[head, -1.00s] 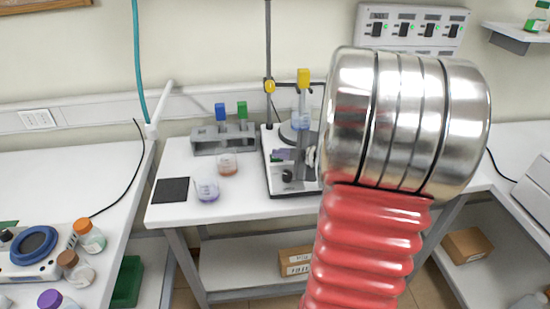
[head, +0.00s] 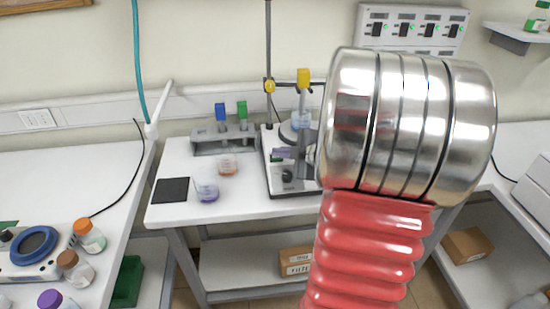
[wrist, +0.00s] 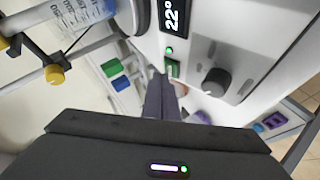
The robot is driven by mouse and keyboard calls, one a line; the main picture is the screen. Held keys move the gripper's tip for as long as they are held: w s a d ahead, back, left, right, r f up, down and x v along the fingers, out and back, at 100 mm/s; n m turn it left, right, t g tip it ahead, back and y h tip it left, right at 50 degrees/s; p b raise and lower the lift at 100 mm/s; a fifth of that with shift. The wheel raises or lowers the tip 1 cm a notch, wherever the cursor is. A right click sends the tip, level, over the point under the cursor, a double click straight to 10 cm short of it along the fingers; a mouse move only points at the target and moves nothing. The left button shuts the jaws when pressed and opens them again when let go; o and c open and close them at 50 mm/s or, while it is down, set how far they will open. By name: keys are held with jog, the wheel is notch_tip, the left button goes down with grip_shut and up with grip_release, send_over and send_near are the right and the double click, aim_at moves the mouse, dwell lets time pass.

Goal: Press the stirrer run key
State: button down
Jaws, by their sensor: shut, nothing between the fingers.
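The stirrer (head: 272,186) stands on the middle bench in the head view, its right side behind my arm. Its white front panel fills the upper right of the wrist view, with a lit display (wrist: 174,14) reading 22°, a small green light (wrist: 169,50), a green key (wrist: 173,68) and a dark knob (wrist: 216,82). My gripper (wrist: 162,80) is shut and empty. Its dark fingertips are close beside the green key and overlap its edge in the picture; I cannot tell if they touch.
A stand rod with a yellow clamp knob (wrist: 54,73) and a graduated glass vessel (wrist: 78,14) are close on the left.

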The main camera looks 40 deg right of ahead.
jog(key=shift+s+r, duration=0.1)
jog(key=shift+r, duration=0.15)
jog(key=r, duration=0.1)
jog(key=s+r, duration=0.1)
jog(key=r, duration=0.1)
jog(key=a+r, duration=0.1)
jog(key=shift+s+r, duration=0.2)
jog(key=shift+r, duration=0.2)
dwell(0.4)
dwell(0.7)
